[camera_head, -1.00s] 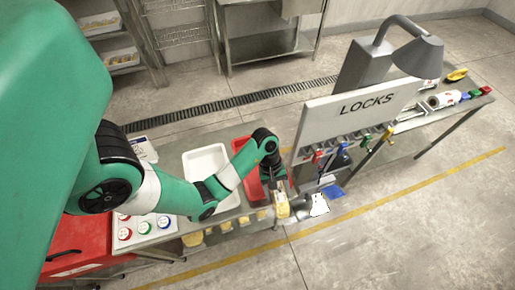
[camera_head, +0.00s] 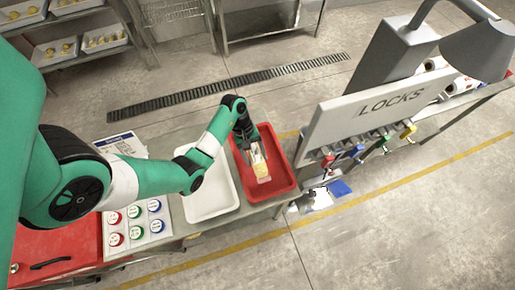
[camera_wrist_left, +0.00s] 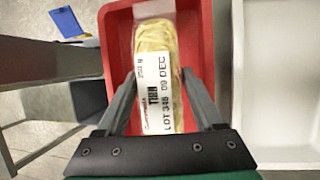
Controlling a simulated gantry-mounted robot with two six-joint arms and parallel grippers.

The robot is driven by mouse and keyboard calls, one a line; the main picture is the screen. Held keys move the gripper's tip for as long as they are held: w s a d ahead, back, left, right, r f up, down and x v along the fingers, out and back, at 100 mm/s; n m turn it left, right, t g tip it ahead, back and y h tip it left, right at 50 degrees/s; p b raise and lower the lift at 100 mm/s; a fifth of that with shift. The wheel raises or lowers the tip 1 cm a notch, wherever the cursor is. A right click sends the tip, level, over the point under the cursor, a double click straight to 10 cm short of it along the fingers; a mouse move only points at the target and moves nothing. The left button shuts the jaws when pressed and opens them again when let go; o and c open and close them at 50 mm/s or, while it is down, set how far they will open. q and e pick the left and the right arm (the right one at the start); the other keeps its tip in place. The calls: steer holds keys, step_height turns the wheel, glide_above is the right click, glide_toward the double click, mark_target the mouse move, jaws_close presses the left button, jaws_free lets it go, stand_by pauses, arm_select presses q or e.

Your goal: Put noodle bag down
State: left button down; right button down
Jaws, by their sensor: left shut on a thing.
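The noodle bag (camera_head: 261,167) is a clear pack of yellow noodles with a white printed label reading "09 DEC". My left gripper (camera_head: 255,150) is shut on it and holds it over the red tray (camera_head: 285,183). In the left wrist view the noodle bag (camera_wrist_left: 155,75) sits between the two fingers, with the red tray (camera_wrist_left: 115,50) below it. I cannot tell whether the bag touches the tray floor. My right gripper is not in view.
An empty white tray (camera_head: 209,205) stands just left of the red tray. A "LOCKS" board (camera_head: 362,110) with coloured locks stands to the right. A panel of round red, green and blue buttons (camera_head: 137,222) is at the left.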

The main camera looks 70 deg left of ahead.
mark_target(257, 152)
arm_select(q)
steer(key=a+f, duration=0.1)
steer(key=w+a+f+b, duration=0.1)
steer(key=f, duration=0.1)
steer(key=a+f+b, duration=0.1)
steer(key=f, duration=0.1)
steer(key=shift+w+a+f, duration=0.15)
steer(key=shift+w+a, duration=0.15)
steer(key=shift+w, duration=0.1)
steer(key=shift+w+a, duration=0.1)
steer(key=shift+a, duration=0.1)
steer(key=shift+a+f+b, duration=0.1)
steer(key=shift+f+b, duration=0.75)
steer(key=shift+f, duration=0.95)
steer(key=shift+w, duration=0.1)
steer(key=shift+f, duration=0.1)
jaws_free()
